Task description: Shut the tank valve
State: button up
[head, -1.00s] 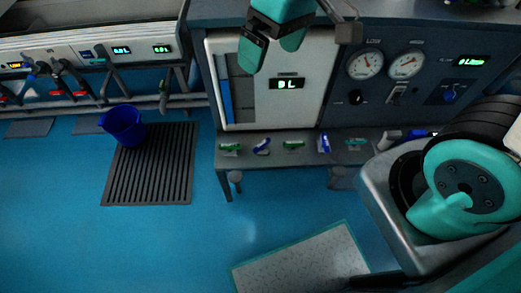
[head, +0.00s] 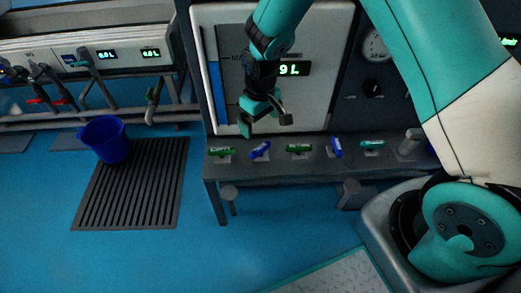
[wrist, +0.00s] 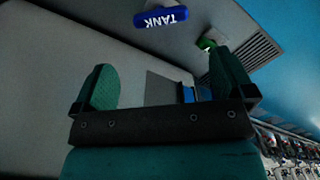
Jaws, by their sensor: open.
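A blue valve handle marked TANK (wrist: 161,17) is at the top of the wrist view, beyond my fingertips. It appears to be the left blue handle (head: 260,150) on the shelf in the head view, turned at an angle. My gripper (head: 266,115) is above it, in front of the white tank panel (head: 325,60). In the wrist view my gripper (wrist: 165,85) has its two green fingers wide apart, with nothing between them. The handle is apart from the fingers. The panel display (head: 290,69) shows a 9 and L, partly covered by my arm.
Green handles (head: 221,152) (head: 299,149), another blue handle (head: 336,147) and a teal one (head: 372,144) share the grey shelf. A blue bucket (head: 106,140) stands on a floor grate (head: 130,190). Gauges (head: 376,45) are on the right. Blue floor is open in front.

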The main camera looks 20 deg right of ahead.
aim_at(261, 147)
notch_tip(261, 147, down, 11)
jog(key=b, duration=0.3)
jog(key=shift+f, duration=0.1)
jog(key=c, duration=0.6)
jog(key=shift+c, duration=0.2)
jog(key=m+p, duration=0.2)
jog(key=shift+r+m, duration=0.2)
jog(key=shift+m, duration=0.2)
jog(key=m+p, duration=0.3)
jog(key=m, duration=0.2)
jog(key=shift+f, duration=0.1)
jog(key=shift+m, duration=0.3)
